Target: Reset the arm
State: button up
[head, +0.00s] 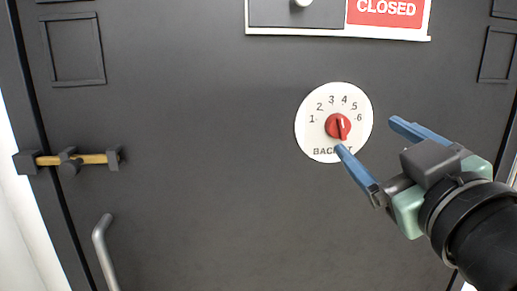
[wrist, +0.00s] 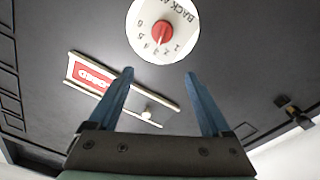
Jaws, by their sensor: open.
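My gripper (head: 363,134) is open and empty in the head view, with two blue fingers. It is in front of a dark panel, at the lower right of a white dial plate. In the wrist view my gripper (wrist: 160,78) also shows its fingers spread with nothing between them. The round dial plate (head: 308,136) has numbers from 1 to 6 and a red knob (head: 338,126) in its middle. One fingertip overlaps the plate's lower edge in the head view; I cannot tell if it touches. In the wrist view the red knob (wrist: 162,31) is beyond the fingertips.
A sliding sign (head: 295,17) with a white knob and a red CLOSED area is at the top. A brass bolt (head: 88,159) is at the left, above a grey bar handle (head: 103,250). The panel's lower middle is bare.

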jog(key=s+a+r+m+t+p, duration=0.2)
jog(key=s+a+r+t, duration=0.2)
jog(key=a+r, duration=0.4)
jog(key=s+a+r+m+t+p, duration=0.3)
jog(key=s+a+r+t, duration=0.1)
jog(key=a+r, duration=0.5)
notch_tip(320, 180, up, 2)
jog(key=shift+s+a+m+p, duration=0.3)
jog(key=shift+s, duration=0.1)
